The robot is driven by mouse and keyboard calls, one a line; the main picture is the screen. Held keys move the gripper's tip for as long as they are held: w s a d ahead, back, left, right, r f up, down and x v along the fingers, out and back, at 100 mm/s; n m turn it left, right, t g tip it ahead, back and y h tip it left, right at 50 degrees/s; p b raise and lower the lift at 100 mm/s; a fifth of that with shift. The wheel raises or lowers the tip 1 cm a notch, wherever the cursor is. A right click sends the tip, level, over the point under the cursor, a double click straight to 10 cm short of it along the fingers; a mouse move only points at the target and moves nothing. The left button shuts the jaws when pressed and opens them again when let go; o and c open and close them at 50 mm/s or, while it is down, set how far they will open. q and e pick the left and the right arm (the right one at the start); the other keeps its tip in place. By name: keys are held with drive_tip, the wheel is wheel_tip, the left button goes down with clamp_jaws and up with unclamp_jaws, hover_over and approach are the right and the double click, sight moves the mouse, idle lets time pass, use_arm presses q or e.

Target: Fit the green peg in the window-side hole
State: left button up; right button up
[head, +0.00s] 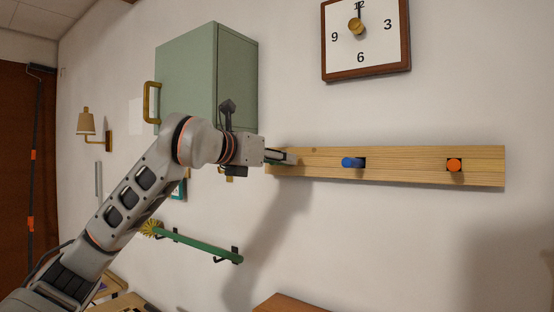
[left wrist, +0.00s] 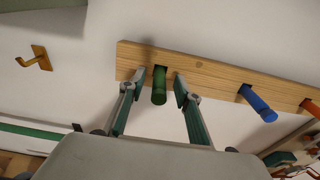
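The wooden rail (head: 405,166) is fixed to the wall, and its left end also shows in the left wrist view (left wrist: 205,69). The green peg (left wrist: 159,88) sticks out of a dark hole near the rail's left end; how deep it sits I cannot tell. In the head view my gripper hides it. My left gripper (head: 283,157) is at that end of the rail. Its fingers are open, one on each side of the green peg, with a gap on both sides. A blue peg (head: 352,162) and an orange peg (head: 454,165) sit further right. My right gripper is not in view.
A green cabinet (head: 186,77) hangs above and left of the rail, behind my left arm. A clock (head: 366,40) hangs above the rail. A green bar (head: 200,245) on black brackets is below. A brass hook (left wrist: 36,58) shows left of the rail.

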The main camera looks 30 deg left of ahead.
use_arm(q)
drive_tip(key=shift+s, duration=0.1)
drive_tip(key=s+a+r, duration=0.1)
drive_tip(key=s, duration=1)
drive_tip(key=shift+s+r, duration=0.3)
drive_tip(key=shift+s, duration=0.05)
